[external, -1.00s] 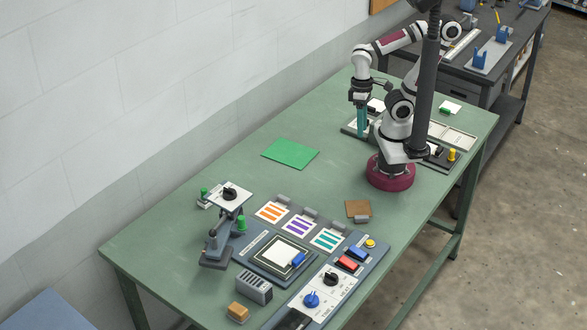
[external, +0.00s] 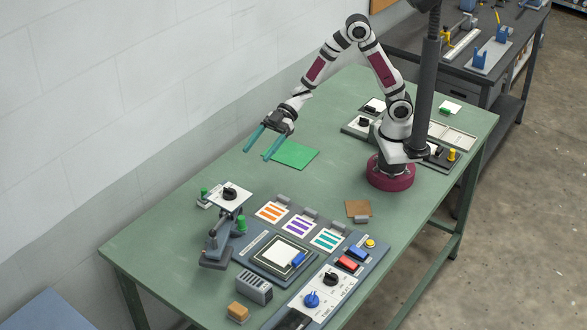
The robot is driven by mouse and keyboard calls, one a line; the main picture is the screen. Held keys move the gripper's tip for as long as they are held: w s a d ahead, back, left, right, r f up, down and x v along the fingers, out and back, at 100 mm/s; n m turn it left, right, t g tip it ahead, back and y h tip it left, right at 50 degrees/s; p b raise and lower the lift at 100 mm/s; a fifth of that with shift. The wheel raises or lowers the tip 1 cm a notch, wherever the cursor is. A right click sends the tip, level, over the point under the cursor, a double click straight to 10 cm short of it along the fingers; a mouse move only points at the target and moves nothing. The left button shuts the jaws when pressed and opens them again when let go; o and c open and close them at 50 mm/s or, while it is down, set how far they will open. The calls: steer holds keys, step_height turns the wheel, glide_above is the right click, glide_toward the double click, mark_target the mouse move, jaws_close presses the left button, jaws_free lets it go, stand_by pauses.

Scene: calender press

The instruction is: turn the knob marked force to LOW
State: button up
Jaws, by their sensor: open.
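My gripper (external: 257,155) is open and empty, its two teal fingers spread and pointing down-left above the table, left of the green sheet. Several knobs are in view, and their markings are too small to read, so I cannot tell which is marked force. A blue knob (external: 312,299) and a black knob (external: 331,279) sit on the white panel at the front right. Another black knob (external: 230,193) sits on a white plate at the front left. One more black knob (external: 364,122) is on a panel at the back, near my base. My gripper is apart from all of them.
A green sheet (external: 293,155) lies flat on the table. Cards with coloured stripes (external: 300,225), a framed white pad (external: 279,254), red and blue blocks (external: 352,259) and a grey slotted block (external: 253,287) crowd the front. The table's middle is mostly clear.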

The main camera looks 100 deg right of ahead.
mark_target(230, 189)
steer(key=x, duration=1.5)
steer(key=shift+w+a+r, duration=0.1)
steer(key=shift+w+a, duration=0.1)
steer(key=shift+a, duration=0.05)
jaws_close()
steer(key=shift+n+g+y, duration=0.3)
steer(key=shift+n+y, duration=0.1)
steer(key=n+g+y, duration=0.1)
steer(key=n+g, duration=0.1)
steer(key=n+g+y, duration=0.1)
steer(key=n+g, duration=0.1)
steer(key=shift+n+g+y, duration=0.6)
steer(key=shift+n+g, duration=1.5)
steer(key=shift+g, duration=0.3)
steer(key=shift+s, duration=0.1)
